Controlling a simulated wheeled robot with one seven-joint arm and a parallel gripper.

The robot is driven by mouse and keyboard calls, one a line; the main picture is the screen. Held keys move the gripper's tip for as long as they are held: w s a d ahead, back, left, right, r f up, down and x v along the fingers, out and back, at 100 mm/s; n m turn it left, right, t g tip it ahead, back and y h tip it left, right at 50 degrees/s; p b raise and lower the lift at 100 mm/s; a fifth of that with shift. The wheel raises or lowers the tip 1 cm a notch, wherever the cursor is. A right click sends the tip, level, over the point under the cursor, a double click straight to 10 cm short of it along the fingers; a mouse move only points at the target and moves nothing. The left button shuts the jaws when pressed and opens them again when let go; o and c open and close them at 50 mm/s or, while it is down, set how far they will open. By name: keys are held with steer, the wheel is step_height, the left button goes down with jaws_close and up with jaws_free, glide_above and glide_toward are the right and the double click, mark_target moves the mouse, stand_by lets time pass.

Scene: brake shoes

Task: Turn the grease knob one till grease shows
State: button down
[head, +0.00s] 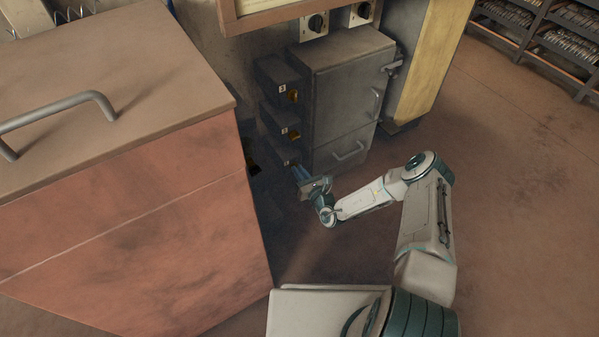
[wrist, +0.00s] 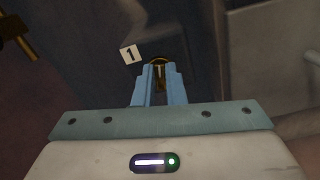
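Grease knob one (wrist: 159,70) is a brass knob beside a white label marked 1 (wrist: 129,54) in the wrist view. My gripper (wrist: 159,80) has its two blue fingers close together, one on each side of the knob's brass bar, and looks shut on it. The fingers partly cover the knob. In the head view my gripper (head: 303,174) reaches the lowest dark dispenser (head: 279,152), low on the left side of the grey cabinet, and the knob is hidden there. I cannot see any grease.
Two more dispensers, marked 2 (head: 279,122) and 3 (head: 275,76), with brass knobs, sit above. Another brass knob (wrist: 16,38) shows at the wrist view's upper left. The grey cabinet (head: 343,105) stands right. A large reddish chest (head: 150,230) stands close on the left.

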stand_by(0.4)
steer(key=shift+d+f+m+p, duration=0.15)
steer(key=shift+m+p, duration=0.3)
steer(key=shift+m, duration=3.2)
steer(key=shift+f+m+p, duration=0.15)
steer(key=shift+m+p, duration=0.25)
steer(key=shift+m, duration=3.25)
steer(key=c, duration=1.5)
jaws_free()
steer(key=p+v, duration=0.4)
steer(key=v, duration=0.9)
steer(key=shift+s+d, duration=0.3)
